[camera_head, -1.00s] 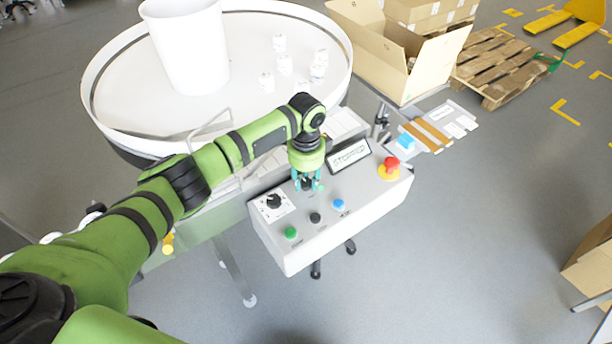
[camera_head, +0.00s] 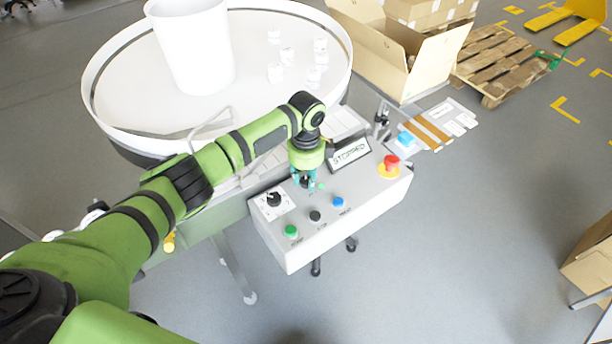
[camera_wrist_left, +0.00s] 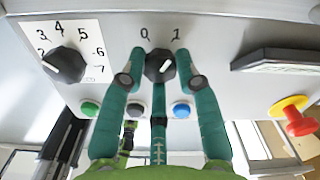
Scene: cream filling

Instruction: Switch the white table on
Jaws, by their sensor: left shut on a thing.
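The white round table (camera_head: 130,112) stands at the upper left, behind a white control box (camera_head: 300,250). A black switch knob (camera_wrist_left: 160,66) sits between the marks 0 and 1 in the left wrist view; its white mark slants up toward the 1. My left gripper (camera_head: 305,182) reaches down onto the box; in the left wrist view its teal fingers (camera_wrist_left: 159,85) are shut around this knob. The display (camera_head: 349,154) on the box reads STOPPED. My right gripper is not in view.
A numbered dial (camera_head: 274,200), green (camera_head: 291,231), black (camera_head: 315,215) and blue (camera_head: 338,202) buttons and a red stop button (camera_head: 391,162) share the box. A white bin (camera_head: 192,50) and several small white containers (camera_head: 287,55) stand on the table. An open carton (camera_head: 425,70) stands behind.

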